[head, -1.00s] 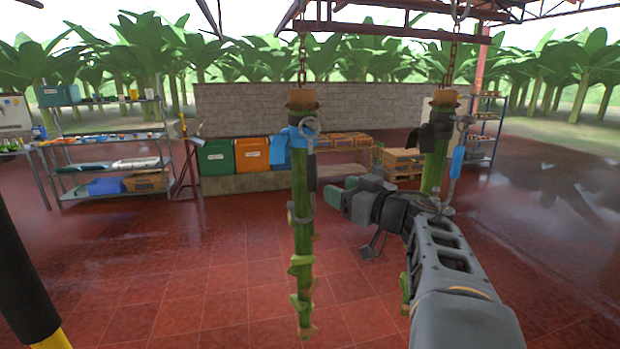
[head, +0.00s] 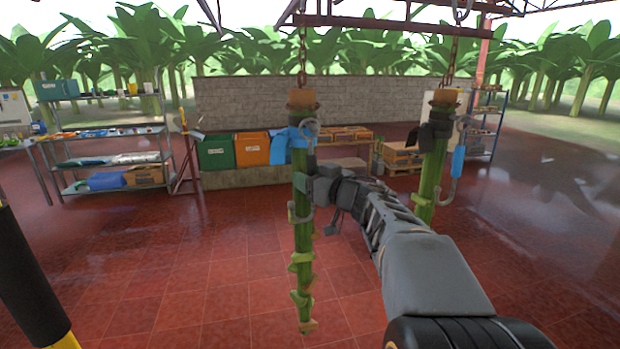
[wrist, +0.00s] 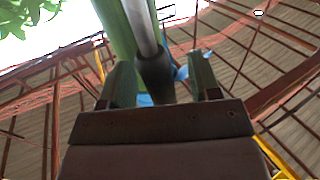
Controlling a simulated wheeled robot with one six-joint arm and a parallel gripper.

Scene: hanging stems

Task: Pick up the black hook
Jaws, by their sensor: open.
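The black hook, a grey metal hook with a dark grip (head: 311,158), hangs at the right side of the left green stem (head: 303,240), against a blue wrap. Its lower curve shows below my gripper. My gripper (head: 308,184) is open at the hook's height, beside the stem, and covers part of the hook. In the wrist view, the dark grip (wrist: 156,75) and grey rod appear between the two spread fingers (wrist: 163,82). The green stem is close behind, towards the left finger. Contact with the fingers cannot be told.
Another green stem (head: 427,178) hangs at right, with a black wrap and a blue-gripped hook (head: 458,160). Chains hold both stems. Coloured bins (head: 215,152), pallets and shelves stand behind. The red tiled floor is largely open.

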